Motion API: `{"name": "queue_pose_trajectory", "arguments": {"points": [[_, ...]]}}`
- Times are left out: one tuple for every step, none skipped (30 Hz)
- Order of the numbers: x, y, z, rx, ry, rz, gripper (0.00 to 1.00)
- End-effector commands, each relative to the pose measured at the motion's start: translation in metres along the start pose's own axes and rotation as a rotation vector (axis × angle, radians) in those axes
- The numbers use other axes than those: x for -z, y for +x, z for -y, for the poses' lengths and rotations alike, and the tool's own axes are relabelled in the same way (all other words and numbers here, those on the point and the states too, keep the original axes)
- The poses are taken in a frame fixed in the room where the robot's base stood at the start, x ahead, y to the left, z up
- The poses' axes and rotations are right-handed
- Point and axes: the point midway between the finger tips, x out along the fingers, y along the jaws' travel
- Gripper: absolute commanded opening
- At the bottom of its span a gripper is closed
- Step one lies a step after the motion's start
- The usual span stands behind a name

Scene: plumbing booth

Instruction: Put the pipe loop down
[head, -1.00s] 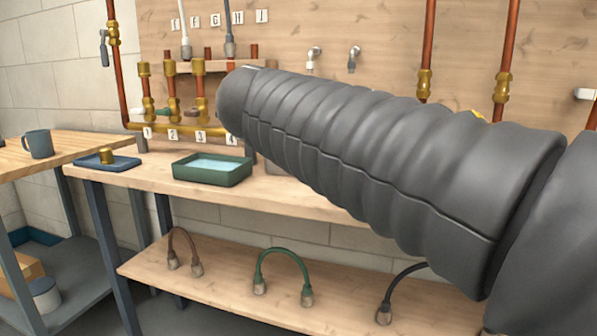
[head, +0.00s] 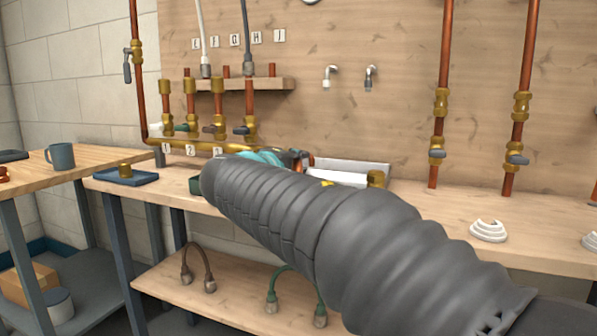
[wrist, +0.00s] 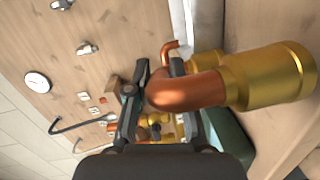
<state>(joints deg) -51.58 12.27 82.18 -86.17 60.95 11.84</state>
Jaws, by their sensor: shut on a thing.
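The pipe loop (wrist: 190,90) is a copper bend with brass fittings, close up in the wrist view. A large brass end (wrist: 272,76) points right there. My gripper (wrist: 160,92) has its dark fingers on either side of the copper bend and is shut on it. In the head view, my gripper (head: 292,158) shows only in part beyond my grey arm, above the bench. A bit of copper (head: 308,160) shows beside it, and my arm hides most of the loop. I cannot tell whether the loop touches the bench.
A pale grey tray (head: 347,169) lies on the bench (head: 430,222) by the gripper. The green tray (head: 195,185) is mostly hidden by my arm. Upright copper pipes with valves (head: 438,120) stand behind. A white coil (head: 488,230) lies at right, with bare bench around it.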

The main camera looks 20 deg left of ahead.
Motion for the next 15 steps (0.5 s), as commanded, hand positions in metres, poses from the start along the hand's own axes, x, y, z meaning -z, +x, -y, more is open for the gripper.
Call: {"name": "queue_pose_trajectory", "arguments": {"points": [[-0.0018, 0.0008, 0.0078, -0.001, -0.002, 0.000, 0.00], [-0.0022, 0.0010, 0.0102, -0.001, -0.001, 0.000, 0.00], [-0.0027, 0.0012, 0.0122, -0.001, 0.000, 0.000, 0.00], [-0.0029, 0.0012, 0.0127, -0.001, 0.000, 0.000, 0.00], [-0.0029, 0.0012, 0.0126, -0.001, 0.000, 0.000, 0.00], [-0.0028, 0.0012, 0.0121, -0.001, 0.001, 0.000, 0.00], [-0.0028, 0.0012, 0.0119, -0.001, 0.001, 0.000, 0.00], [-0.0028, 0.0012, 0.0119, -0.001, 0.001, 0.000, 0.00], [-0.0028, 0.0012, 0.0119, -0.001, 0.001, 0.000, 0.00], [-0.0028, 0.0013, 0.0121, -0.001, 0.001, 0.000, 0.00], [-0.0029, 0.0013, 0.0126, -0.001, 0.001, 0.000, 0.00], [-0.0031, 0.0014, 0.0139, -0.001, 0.001, 0.000, 0.00], [-0.0033, 0.0016, 0.0148, -0.001, 0.001, 0.000, 0.00], [-0.0034, 0.0016, 0.0156, -0.001, 0.001, 0.000, 0.00], [-0.0034, 0.0017, 0.0160, 0.000, 0.000, 0.000, 0.24]]}}
